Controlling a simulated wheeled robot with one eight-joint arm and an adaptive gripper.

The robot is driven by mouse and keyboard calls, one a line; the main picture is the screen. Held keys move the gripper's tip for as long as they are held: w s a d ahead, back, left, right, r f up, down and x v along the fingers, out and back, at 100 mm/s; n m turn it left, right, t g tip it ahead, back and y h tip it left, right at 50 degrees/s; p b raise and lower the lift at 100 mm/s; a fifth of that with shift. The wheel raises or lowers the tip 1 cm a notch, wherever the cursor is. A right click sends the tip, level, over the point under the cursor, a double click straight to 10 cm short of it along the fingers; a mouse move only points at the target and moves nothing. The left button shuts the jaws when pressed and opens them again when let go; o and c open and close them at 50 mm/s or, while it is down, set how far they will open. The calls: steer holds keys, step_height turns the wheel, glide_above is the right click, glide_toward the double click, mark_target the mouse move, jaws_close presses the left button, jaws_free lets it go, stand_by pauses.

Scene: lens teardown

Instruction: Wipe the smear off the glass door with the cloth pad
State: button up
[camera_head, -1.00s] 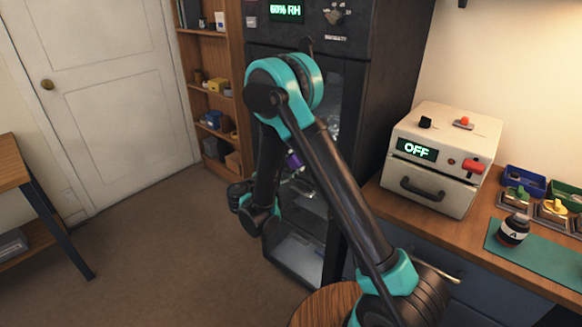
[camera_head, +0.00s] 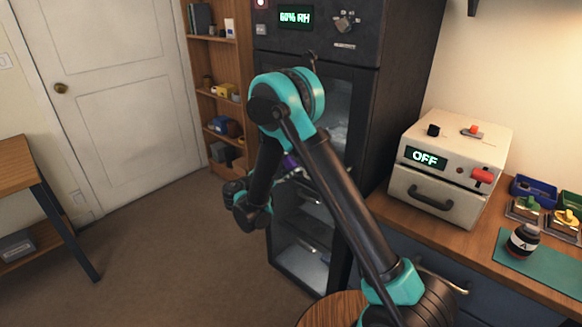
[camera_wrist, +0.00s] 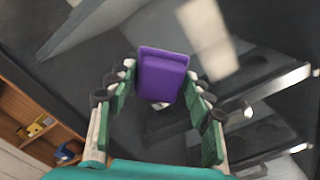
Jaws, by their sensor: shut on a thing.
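The purple cloth pad (camera_wrist: 162,75) is held between the fingertips of my gripper (camera_wrist: 158,92) in the wrist view. In the head view a bit of purple (camera_head: 290,162) shows behind my arm, which hides most of my gripper. The dark cabinet's glass door (camera_head: 318,215) is in front of my gripper. A pale, blurred patch (camera_wrist: 205,38) shows just beyond the pad, up and to the right in the wrist view. I cannot tell for sure whether it is the smear or a reflection. Whether the pad touches the glass is also unclear.
Shelves show behind the glass. A bookcase (camera_head: 212,75) stands left of the cabinet, near a white door (camera_head: 115,100). Floor (camera_head: 170,250) is clear at the left.

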steer(key=shift+w+a, duration=0.6)
steer(key=shift+a, duration=0.05)
steer(key=s+d+r, duration=0.1)
steer(key=s+d, duration=0.3)
steer(key=d, duration=0.2)
steer(key=shift+s+r, duration=0.25)
steer(key=shift+s, duration=0.05)
stand_by(0.4)
steer(key=shift+a, duration=0.15)
steer(key=v, duration=0.6)
stand_by(0.5)
steer(key=v, duration=0.3)
stand_by(0.3)
